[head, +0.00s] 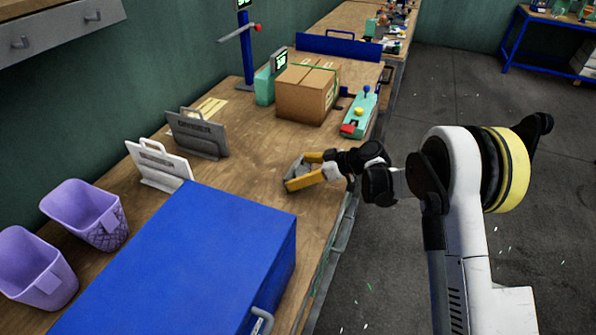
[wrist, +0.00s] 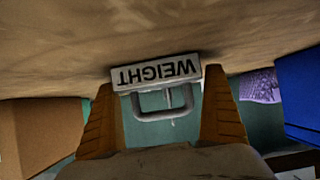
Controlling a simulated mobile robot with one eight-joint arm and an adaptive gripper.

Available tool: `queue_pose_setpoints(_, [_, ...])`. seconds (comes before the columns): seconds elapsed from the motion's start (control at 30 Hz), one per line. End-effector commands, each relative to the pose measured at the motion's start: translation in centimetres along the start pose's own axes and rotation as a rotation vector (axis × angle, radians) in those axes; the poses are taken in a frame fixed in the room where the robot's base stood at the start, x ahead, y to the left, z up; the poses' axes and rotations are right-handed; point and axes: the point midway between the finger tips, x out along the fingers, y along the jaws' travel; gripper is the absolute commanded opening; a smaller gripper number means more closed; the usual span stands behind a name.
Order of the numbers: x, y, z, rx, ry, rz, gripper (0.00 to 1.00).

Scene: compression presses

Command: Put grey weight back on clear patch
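The grey weight (wrist: 157,72) is a small light-grey block with a "WEIGHT" label and a metal loop handle, upside down in the wrist view. In the head view it (head: 299,169) shows as a small grey shape over the wooden bench. My gripper (head: 305,170) has its two yellow-orange fingers at the block's opposite ends, shut on it. The fingertips also show in the wrist view (wrist: 158,78). The block is right at or just above the bench; I cannot tell whether it touches. The bare wood patch (head: 245,165) lies to the left of my gripper.
A blue box (head: 190,265) fills the near bench. White (head: 158,165) and dark-grey (head: 197,135) handled plates stand left, by purple baskets (head: 85,213). A cardboard box (head: 307,92) and a teal device (head: 358,115) stand beyond my gripper. The bench edge is to the right.

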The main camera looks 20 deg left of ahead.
Motion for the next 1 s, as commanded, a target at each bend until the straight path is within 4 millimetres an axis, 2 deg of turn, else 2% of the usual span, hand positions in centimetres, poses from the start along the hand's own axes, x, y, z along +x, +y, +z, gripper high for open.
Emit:
queue_pose_setpoints(0.17, [-0.2,0.0,-0.3,0.0,0.0,0.0,1.0])
queue_pose_setpoints(0.23, [-0.8,0.1,-0.3,0.001,0.0,0.001,1.0])
queue_pose_setpoints(0.7, [-10.4,0.1,-0.4,0.002,0.0,0.002,1.0])
queue_pose_setpoints(0.83, [-11.7,0.1,-0.3,0.0,0.0,0.001,1.0])
queue_pose_setpoints(1.0, [-12.2,0.0,-0.2,0.0,0.0,0.0,1.0])
